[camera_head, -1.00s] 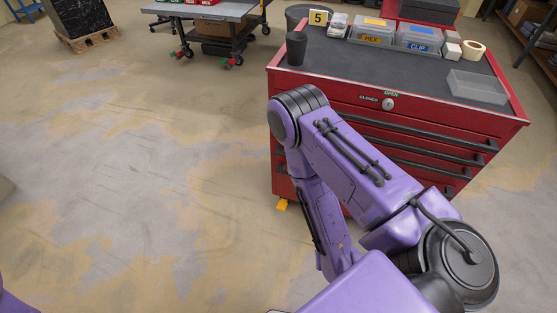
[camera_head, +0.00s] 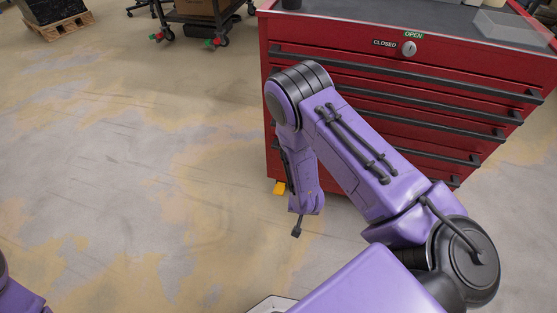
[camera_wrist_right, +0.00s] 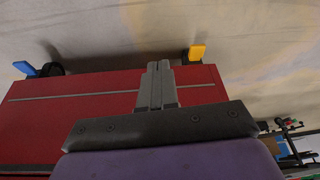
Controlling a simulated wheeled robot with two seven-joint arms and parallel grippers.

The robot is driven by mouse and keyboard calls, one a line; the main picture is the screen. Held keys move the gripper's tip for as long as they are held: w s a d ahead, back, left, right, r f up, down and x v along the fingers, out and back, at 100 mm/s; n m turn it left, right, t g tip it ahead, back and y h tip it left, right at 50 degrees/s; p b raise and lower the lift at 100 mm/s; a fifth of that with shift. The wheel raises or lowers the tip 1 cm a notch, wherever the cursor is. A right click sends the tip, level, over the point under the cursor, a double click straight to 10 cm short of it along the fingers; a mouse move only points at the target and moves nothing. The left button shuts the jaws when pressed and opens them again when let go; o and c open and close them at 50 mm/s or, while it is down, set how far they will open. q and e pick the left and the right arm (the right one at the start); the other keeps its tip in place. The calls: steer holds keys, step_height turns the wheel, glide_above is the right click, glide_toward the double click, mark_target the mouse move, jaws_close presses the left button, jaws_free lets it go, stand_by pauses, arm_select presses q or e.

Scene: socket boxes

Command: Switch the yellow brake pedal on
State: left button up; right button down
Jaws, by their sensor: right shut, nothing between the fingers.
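The yellow brake pedal (camera_head: 279,188) sits low at the near left corner of the red cabinet (camera_head: 340,40), just above the floor. In the right wrist view the yellow pedal (camera_wrist_right: 197,53) shows beyond the cabinet's edge, right of my right gripper (camera_wrist_right: 158,65). My right gripper's grey fingers are together and empty, in front of the red cabinet and apart from the pedal in the picture. My left gripper is out of view.
A blue pedal (camera_wrist_right: 25,68) beside a dark wheel (camera_wrist_right: 53,69) is at the cabinet's other corner. The cabinet front has dark drawer handles (camera_head: 400,72) and a round lock (camera_head: 409,48) between CLOSED and OPEN labels. The floor (camera_head: 130,170) to the left is clear.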

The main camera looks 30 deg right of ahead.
steer(key=w+d+f+b, duration=0.2)
steer(key=w+f+b, duration=0.7)
steer(key=w, duration=0.2)
arm_select(q)
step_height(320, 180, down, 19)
steer(key=b, duration=0.5)
steer(key=shift+b, duration=0.4)
arm_select(e)
steer(key=w+r+m, duration=0.1)
steer(key=w, duration=0.7)
steer(key=shift+w+d+r+m+g, duration=0.2)
steer(key=shift+d+m+g, duration=0.1)
steer(key=shift+g, duration=0.1)
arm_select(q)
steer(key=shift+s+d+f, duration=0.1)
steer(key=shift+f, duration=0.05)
arm_select(e)
steer(key=shift+f, duration=0.15)
